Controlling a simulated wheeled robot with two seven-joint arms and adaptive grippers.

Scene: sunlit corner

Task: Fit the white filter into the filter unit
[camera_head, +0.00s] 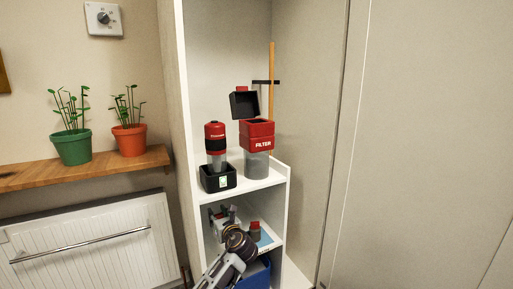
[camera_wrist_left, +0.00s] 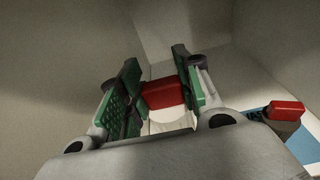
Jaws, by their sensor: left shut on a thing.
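The filter unit (camera_head: 257,135) is red with a clear grey lower part and stands on the upper shelf. Its black lid (camera_head: 243,104) is tilted up and open. My left gripper (camera_head: 224,216) is inside the lower shelf compartment, below the unit. In the left wrist view my left gripper (camera_wrist_left: 158,88) is shut on a piece with a red block top (camera_wrist_left: 163,94) and a pale round part (camera_wrist_left: 169,120), which looks like the white filter. Its far side is hidden between the green finger pads. My right gripper is not in view.
Another red-capped piece (camera_head: 254,230) stands to the right in the lower compartment, on a blue and white card (camera_head: 266,238). A red and black device (camera_head: 215,140) stands in a black base (camera_head: 218,179) left of the unit. The upper shelf edge (camera_head: 262,183) overhangs my gripper.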

